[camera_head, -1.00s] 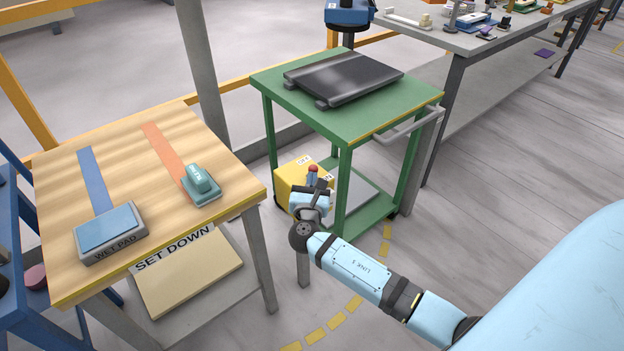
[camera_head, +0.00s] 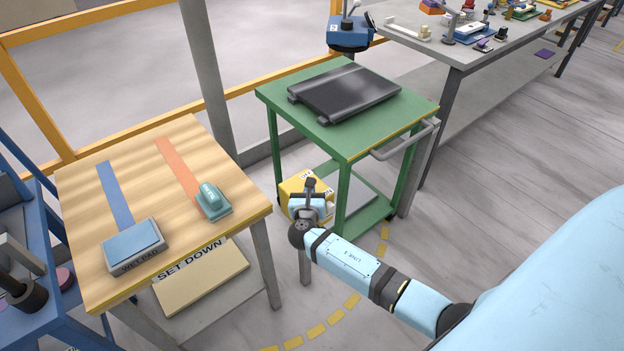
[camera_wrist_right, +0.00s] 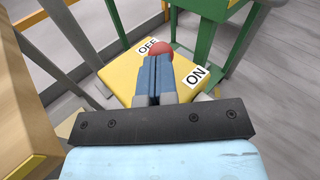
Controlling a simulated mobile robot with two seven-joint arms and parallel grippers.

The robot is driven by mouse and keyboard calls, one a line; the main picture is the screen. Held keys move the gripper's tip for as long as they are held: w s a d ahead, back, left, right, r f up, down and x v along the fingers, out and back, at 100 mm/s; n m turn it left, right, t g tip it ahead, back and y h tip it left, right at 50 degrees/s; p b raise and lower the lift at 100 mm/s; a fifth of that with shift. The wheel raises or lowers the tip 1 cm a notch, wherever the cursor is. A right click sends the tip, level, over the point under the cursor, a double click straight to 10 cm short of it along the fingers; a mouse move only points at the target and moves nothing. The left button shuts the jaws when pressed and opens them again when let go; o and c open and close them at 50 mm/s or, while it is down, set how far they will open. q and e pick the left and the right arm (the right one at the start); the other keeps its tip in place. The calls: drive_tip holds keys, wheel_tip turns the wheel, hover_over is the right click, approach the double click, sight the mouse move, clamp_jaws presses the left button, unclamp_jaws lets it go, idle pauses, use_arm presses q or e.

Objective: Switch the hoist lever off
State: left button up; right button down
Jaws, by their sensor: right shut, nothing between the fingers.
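The hoist lever's yellow box (camera_wrist_right: 130,82) carries an OFF label (camera_wrist_right: 148,46) at its far edge and an ON label (camera_wrist_right: 195,77) at its right edge. The lever's red ball knob (camera_wrist_right: 161,49) shows just beyond my right gripper's fingertips (camera_wrist_right: 154,60), close beside the OFF label. The blue fingers are shut together and empty; whether they touch the knob I cannot tell. The lever's shaft is hidden behind them. In the head view my right gripper (camera_head: 311,186) is in front of the yellow box (camera_head: 293,187), and the knob is hidden. My left gripper is out of view.
A green cart (camera_head: 342,145) with a black tray (camera_head: 345,91) stands close behind and right of the box. A wooden table (camera_head: 170,215) with a wet pad (camera_head: 133,242) and a teal tool (camera_head: 211,201) stands left. Floor (camera_head: 490,190) on the right is clear.

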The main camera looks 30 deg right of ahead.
drive_tip(key=w+n+g+p, duration=0.1)
drive_tip(key=p, duration=0.3)
drive_tip(key=w+r+n+g+y+p, duration=0.1)
drive_tip(key=p, duration=0.3)
drive_tip(key=w+r+n+g+p, duration=0.1)
drive_tip(key=g+p, duration=0.1)
drive_tip(key=p, duration=0.3)
drive_tip(key=shift+w+a+y, duration=0.1)
drive_tip(key=shift+w+y, duration=0.2)
drive_tip(key=shift+w+f+n+g+p, duration=0.2)
drive_tip(key=shift+n+g+p, duration=0.1)
drive_tip(key=shift+p, duration=0.1)
drive_tip(key=shift+s+f+b, duration=0.1)
drive_tip(key=shift+f+b, duration=0.2)
drive_tip(key=shift+b, duration=0.05)
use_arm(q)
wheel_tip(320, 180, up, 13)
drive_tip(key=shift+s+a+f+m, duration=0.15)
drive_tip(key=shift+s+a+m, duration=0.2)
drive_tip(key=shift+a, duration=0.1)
use_arm(e)
drive_tip(key=shift+r, duration=0.2)
drive_tip(key=shift+r+p, duration=0.4)
drive_tip(key=shift+p, duration=0.2)
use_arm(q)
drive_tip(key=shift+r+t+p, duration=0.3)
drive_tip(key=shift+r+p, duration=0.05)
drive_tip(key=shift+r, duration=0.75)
use_arm(e)
drive_tip(key=shift+r, duration=0.3)
